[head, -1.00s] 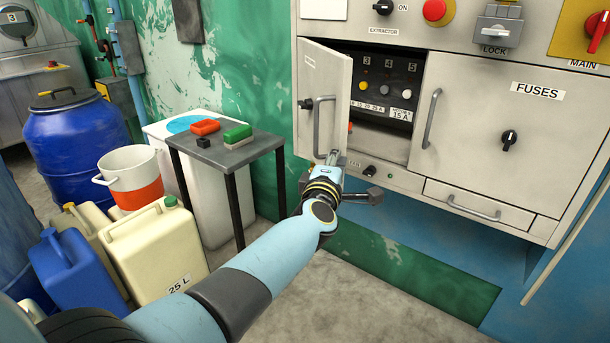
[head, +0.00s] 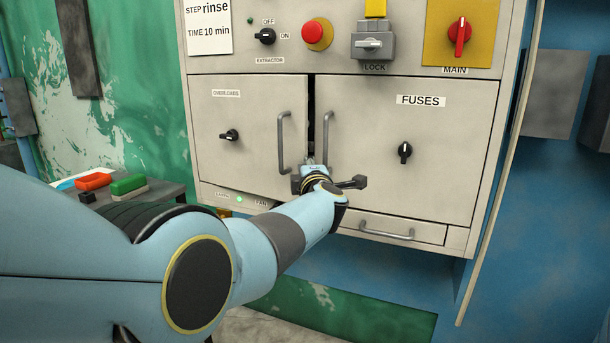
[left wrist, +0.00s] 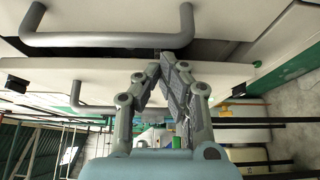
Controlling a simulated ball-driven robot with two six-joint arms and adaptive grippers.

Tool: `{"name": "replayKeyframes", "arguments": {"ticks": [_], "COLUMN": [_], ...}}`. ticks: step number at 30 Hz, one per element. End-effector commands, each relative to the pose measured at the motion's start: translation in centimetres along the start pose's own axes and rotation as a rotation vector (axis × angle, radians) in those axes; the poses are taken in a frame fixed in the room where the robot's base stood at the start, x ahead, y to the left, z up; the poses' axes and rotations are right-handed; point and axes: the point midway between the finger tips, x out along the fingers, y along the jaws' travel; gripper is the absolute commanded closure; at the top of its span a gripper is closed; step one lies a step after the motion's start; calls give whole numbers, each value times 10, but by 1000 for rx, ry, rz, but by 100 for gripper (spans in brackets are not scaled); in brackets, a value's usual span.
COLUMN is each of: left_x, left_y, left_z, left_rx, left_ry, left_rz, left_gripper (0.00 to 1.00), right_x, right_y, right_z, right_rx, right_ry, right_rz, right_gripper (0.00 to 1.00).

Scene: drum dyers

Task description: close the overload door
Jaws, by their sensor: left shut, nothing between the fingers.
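The overload door (head: 245,115), a grey panel labelled OVERLOADS with a black knob and an upright bar handle (head: 284,142), is nearly closed. A dark narrow gap shows between its right edge and the fuses door (head: 420,140). My left gripper (head: 314,163) is at the lower end of this gap, between the two door handles. In the left wrist view my left gripper (left wrist: 172,62) has its fingertips together at the door edge, with nothing held. Whether the fingers touch the door is unclear. My right gripper is in neither view.
The fuses door's handle (head: 327,145) is close beside my gripper. A drawer (head: 390,230) is below. Switches and a red button (head: 317,34) are above. A small table (head: 160,192) with red and green blocks stands at the left.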

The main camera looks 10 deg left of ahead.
Motion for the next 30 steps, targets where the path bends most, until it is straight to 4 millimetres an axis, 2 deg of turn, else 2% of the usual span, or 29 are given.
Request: {"name": "replayKeyframes", "arguments": {"ticks": [6, 17, 23, 30], "left_x": [1, 1, 1, 1], "left_y": [0, 2, 25, 72], "left_z": [0, 0, 0, 1], "left_rx": [0, -1, -5, -6], "left_ry": [6, 7, 7, 6], "left_rz": [0, 0, 3, 3], "left_gripper": [100, 100, 100, 100], "right_x": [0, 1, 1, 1], "right_y": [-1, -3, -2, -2], "right_z": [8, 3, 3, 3], "right_rx": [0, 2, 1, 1], "right_ry": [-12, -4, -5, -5], "right_rz": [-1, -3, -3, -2], "right_gripper": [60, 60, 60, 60]}}
